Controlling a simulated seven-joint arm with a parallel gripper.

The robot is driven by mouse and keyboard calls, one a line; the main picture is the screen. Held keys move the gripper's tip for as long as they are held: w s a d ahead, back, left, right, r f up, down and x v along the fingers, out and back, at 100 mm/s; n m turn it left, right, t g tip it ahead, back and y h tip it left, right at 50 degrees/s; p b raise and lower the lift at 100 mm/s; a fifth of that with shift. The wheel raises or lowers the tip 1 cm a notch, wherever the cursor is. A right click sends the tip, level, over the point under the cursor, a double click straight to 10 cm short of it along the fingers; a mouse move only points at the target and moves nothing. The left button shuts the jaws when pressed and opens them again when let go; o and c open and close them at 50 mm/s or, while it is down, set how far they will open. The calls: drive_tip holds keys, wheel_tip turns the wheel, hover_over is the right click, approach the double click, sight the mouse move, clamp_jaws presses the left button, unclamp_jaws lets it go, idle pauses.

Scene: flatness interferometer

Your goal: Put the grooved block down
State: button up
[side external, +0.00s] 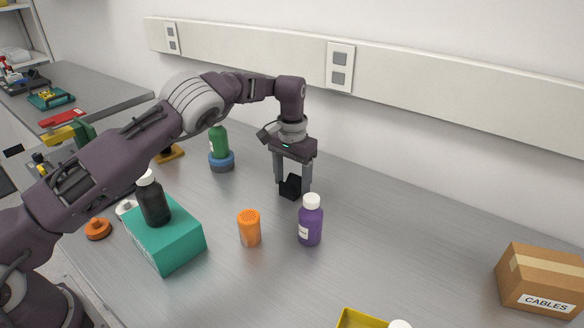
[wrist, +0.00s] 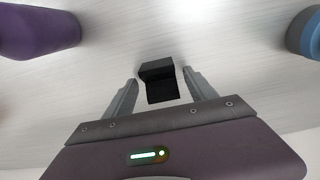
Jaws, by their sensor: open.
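The grooved block is a small black block (side external: 290,187) on the grey table, near the wall side. In the side view it sits between the fingers of my gripper (side external: 293,190), which points straight down. In the wrist view the block (wrist: 159,80) shows a step or groove across it and lies between and just beyond the tips of my gripper (wrist: 160,82). The fingers are open, with a gap on each side of the block. Whether the block rests fully flat is hard to tell.
A purple bottle (side external: 311,222) stands close in front of my gripper, with an orange shaker (side external: 249,228) left of it. A green bottle (side external: 219,142) in a blue ring (side external: 222,162) stands behind left. A teal box (side external: 165,245) carries a black bottle (side external: 153,202).

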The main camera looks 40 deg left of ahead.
wheel_tip(320, 180, up, 11)
drive_tip(key=shift+r, duration=0.2)
drive_tip(key=s+a+r+n+t+h, duration=0.1)
drive_tip(key=s+a+r+t, duration=0.1)
drive_tip(key=s+r, duration=0.6)
drive_tip(key=s+a+r+n+t+h, duration=0.1)
drive_tip(key=s+a+r+n, duration=0.1)
drive_tip(key=s+r, duration=0.65)
drive_tip(key=s+d+r+m+t, duration=0.1)
drive_tip(key=s+d+r, duration=0.1)
drive_tip(key=s, duration=1)
drive_tip(key=s+f+m+t+y, duration=0.1)
drive_tip(key=s+f+m+y, duration=0.1)
drive_tip(key=s+f, duration=0.6)
drive_tip(key=s+d, duration=0.1)
drive_tip(key=s, duration=0.3)
drive_tip(key=shift+s+f+t, duration=0.3)
drive_tip(key=shift+s, duration=0.05)
